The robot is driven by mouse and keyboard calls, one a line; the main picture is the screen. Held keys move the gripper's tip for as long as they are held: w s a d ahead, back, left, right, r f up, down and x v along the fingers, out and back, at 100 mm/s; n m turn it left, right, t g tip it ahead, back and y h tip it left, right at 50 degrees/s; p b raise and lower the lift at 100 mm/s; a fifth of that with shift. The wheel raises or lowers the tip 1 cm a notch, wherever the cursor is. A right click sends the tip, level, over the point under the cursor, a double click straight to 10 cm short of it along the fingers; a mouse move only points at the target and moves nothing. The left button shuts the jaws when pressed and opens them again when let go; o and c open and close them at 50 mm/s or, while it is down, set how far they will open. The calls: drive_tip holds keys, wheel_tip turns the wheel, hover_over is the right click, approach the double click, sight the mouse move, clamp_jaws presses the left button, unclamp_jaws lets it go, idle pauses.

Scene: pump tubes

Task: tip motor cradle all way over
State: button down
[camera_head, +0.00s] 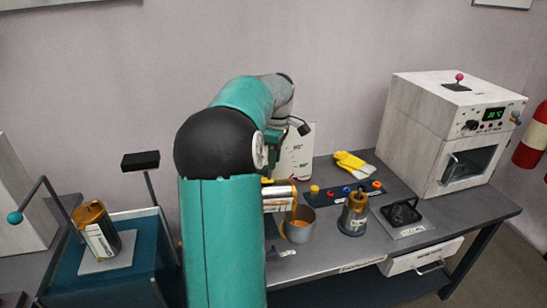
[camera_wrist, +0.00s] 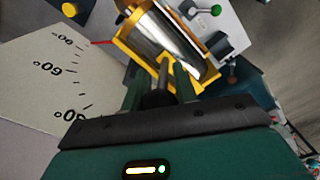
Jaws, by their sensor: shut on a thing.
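The motor cradle (camera_wrist: 126,48) is a yellow frame around a shiny silver cylinder (camera_wrist: 157,40) in the wrist view. My gripper (camera_wrist: 163,82) is shut on the yellow bar at the cradle's near side. My arm hides the rest of the cradle and my fingers there. A pale angle board (camera_head: 300,155) stands behind. In the wrist view a red pointer (camera_wrist: 101,42) lies near the board's 90 mark.
Right of the pot stand a copper-and-grey motor part (camera_head: 354,212), a strip with coloured caps (camera_head: 345,192), yellow gloves (camera_head: 353,163), a black holder (camera_head: 402,213) and a white oven (camera_head: 450,130). A copper can (camera_head: 95,228) stands on the left cart.

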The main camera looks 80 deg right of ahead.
drive_tip(key=c, duration=1.1)
unclamp_jaws()
drive_tip(key=r, duration=1.3)
drive_tip(key=shift+s+d+r, duration=0.15)
drive_tip(key=shift+s+r, duration=0.2)
drive_tip(key=shift+r, duration=0.05)
drive_tip(key=shift+w, duration=0.1)
